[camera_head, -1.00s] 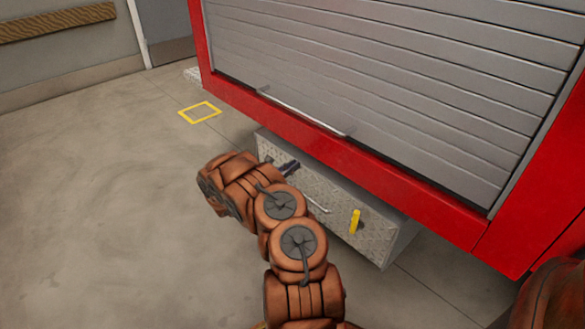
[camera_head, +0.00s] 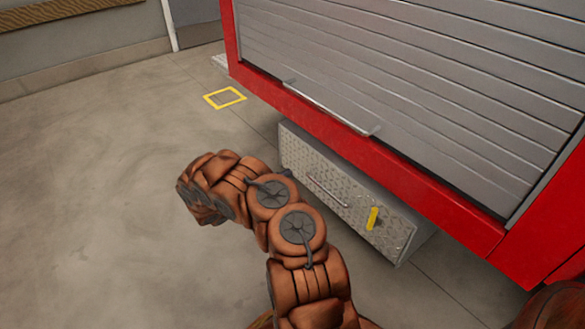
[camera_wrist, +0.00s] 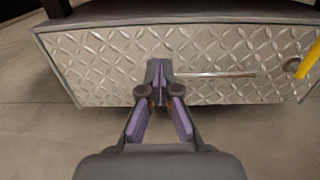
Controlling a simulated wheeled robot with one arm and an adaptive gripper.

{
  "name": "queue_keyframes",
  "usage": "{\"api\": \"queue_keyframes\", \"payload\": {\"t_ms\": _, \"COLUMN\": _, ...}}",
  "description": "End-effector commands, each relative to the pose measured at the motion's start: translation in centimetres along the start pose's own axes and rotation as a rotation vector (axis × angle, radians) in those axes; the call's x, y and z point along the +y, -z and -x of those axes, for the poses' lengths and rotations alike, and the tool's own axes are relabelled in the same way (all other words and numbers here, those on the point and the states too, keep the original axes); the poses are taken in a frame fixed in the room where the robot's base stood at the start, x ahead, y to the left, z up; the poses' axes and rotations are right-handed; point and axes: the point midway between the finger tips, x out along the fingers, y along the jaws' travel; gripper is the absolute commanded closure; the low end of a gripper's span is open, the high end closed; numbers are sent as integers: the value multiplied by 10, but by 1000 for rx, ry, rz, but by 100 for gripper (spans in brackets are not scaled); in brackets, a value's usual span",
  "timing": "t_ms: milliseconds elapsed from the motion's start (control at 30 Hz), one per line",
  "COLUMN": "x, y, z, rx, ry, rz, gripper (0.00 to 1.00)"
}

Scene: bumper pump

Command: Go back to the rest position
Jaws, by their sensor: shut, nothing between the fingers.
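My gripper (camera_wrist: 158,84) shows in the wrist view with its purple-grey fingertips together and nothing between them. It points at the front of a diamond-plate drawer box (camera_wrist: 90,65) and appears apart from it, though the gap is hard to judge. In the head view my arm is bent and its end is turned away, so the fingers are hidden there. The drawer box (camera_head: 340,205) sits under the red truck body, with a thin bar handle (camera_head: 327,190) and a yellow lever (camera_head: 372,218) on its front.
A red vehicle body (camera_head: 400,175) with a closed grey roller shutter (camera_head: 410,80) and a long shutter bar (camera_head: 330,108) stands at the right. A yellow square marking (camera_head: 225,98) lies on the concrete floor (camera_head: 90,160). The floor at the left is clear.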

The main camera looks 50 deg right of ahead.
Motion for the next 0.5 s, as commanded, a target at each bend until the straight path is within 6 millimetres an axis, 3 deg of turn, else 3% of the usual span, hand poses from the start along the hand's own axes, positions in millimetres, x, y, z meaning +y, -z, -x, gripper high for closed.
{"api": "queue_keyframes", "payload": {"t_ms": 367, "x": 0, "y": -2, "z": 5, "rx": 0, "ry": 1, "rz": -1, "gripper": 100}}
{"api": "queue_keyframes", "payload": {"t_ms": 500, "x": -5, "y": -32, "z": 1, "rx": -7, "ry": 30, "rz": -26, "gripper": 100}}
